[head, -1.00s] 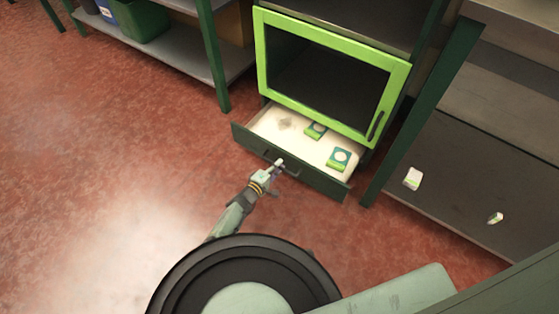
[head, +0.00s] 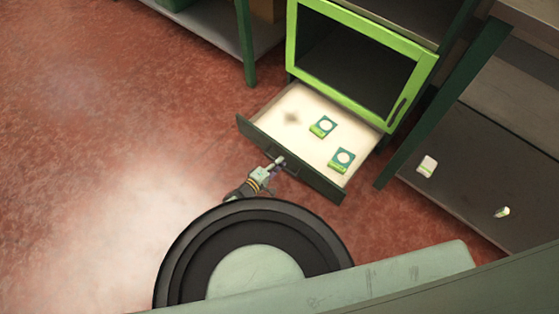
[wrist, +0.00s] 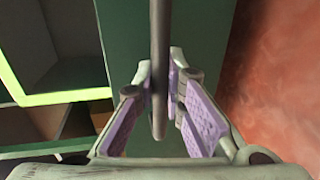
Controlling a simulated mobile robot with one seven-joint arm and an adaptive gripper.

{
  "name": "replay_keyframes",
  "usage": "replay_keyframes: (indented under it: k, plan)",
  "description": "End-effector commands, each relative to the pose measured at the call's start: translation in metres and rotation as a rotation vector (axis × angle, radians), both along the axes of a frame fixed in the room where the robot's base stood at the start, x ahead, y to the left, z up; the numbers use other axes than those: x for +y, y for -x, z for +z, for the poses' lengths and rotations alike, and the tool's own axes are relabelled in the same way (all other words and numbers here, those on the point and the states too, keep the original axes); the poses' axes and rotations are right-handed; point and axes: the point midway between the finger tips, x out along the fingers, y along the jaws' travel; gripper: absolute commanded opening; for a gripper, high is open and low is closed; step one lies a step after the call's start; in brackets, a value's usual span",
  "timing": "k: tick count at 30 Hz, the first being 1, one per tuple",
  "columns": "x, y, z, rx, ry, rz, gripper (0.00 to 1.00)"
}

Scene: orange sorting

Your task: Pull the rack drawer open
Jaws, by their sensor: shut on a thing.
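The rack drawer (head: 262,134) stands pulled out below the green-framed cabinet door (head: 293,40), its pale inside showing. Two green and white boxes, one farther back (head: 322,127) and one nearer the front (head: 341,160), lie in it. My gripper (head: 276,164) is at the drawer's front, at the dark bar handle (head: 291,172). In the wrist view the handle (wrist: 159,60) runs between the purple-padded fingers of my gripper (wrist: 160,88), which are shut on it. The dark green drawer front (wrist: 125,50) is behind the handle.
A lower shelf at right (head: 455,170) holds a small white box (head: 427,165) and another small item (head: 502,212). Green rack posts stand at left (head: 246,45) and right (head: 435,100). Red floor (head: 130,120) is clear in front and to the left.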

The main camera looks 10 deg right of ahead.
Motion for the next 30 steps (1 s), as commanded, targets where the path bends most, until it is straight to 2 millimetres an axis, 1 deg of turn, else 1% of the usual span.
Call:
replay_keyframes:
  k: [5, 6, 15, 25, 30]
  plan:
    - [0.0002, -0.0003, 0.0001, 0.000, 0.000, 0.000, 0.00]
    - [0.0003, -0.0004, 0.0002, 0.000, 0.000, 0.000, 0.12]
    - [0.0002, -0.0004, 0.0001, 0.000, 0.000, 0.000, 0.31]
    - [0.0006, 0.0000, 0.0001, 0.000, 0.000, 0.000, 0.31]
    - [0.0058, 0.0022, 0.0013, 0.000, 0.001, 0.002, 0.31]
